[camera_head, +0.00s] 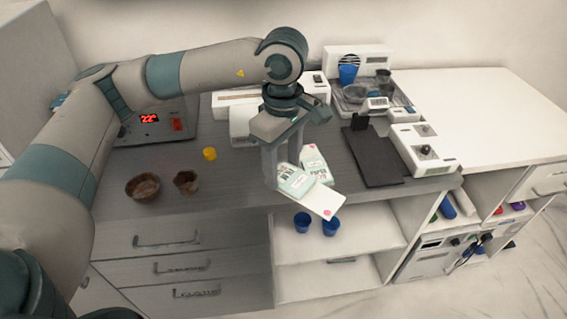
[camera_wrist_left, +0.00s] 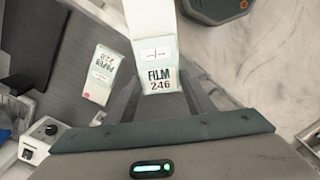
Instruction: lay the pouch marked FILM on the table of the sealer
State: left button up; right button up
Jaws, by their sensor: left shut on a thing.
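My left gripper (camera_head: 282,172) is shut on the pouch marked FILM (camera_head: 322,200), above the counter's front edge. The wrist view shows the print FILM 246 on this pouch (camera_wrist_left: 160,78), between the fingers. The pouch has a pale green printed end and a white end with a pink dot. The sealer (camera_head: 420,148) is a white unit on the counter, right of the gripper. Its table, a flat black plate (camera_head: 372,158), looks bare and lies apart from the pouch. My right gripper is not in view.
A second pouch, marked PAPER (camera_head: 315,160), lies on the grey counter (camera_head: 235,180) just behind the held one; it also shows in the wrist view (camera_wrist_left: 101,75). Blue cups (camera_head: 331,227) stand on the shelf below.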

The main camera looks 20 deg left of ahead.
pick_arm(q)
jog(key=m, duration=0.7)
jog(key=shift+a+f, duration=0.15)
jog(key=shift+f, duration=0.05)
jog(key=m, duration=0.3)
jog(key=shift+a+f+m, duration=0.1)
jog(key=shift+m, duration=0.3)
jog(key=m, duration=0.4)
jog(key=shift+a+f, duration=0.1)
jog(key=shift+f, duration=0.05)
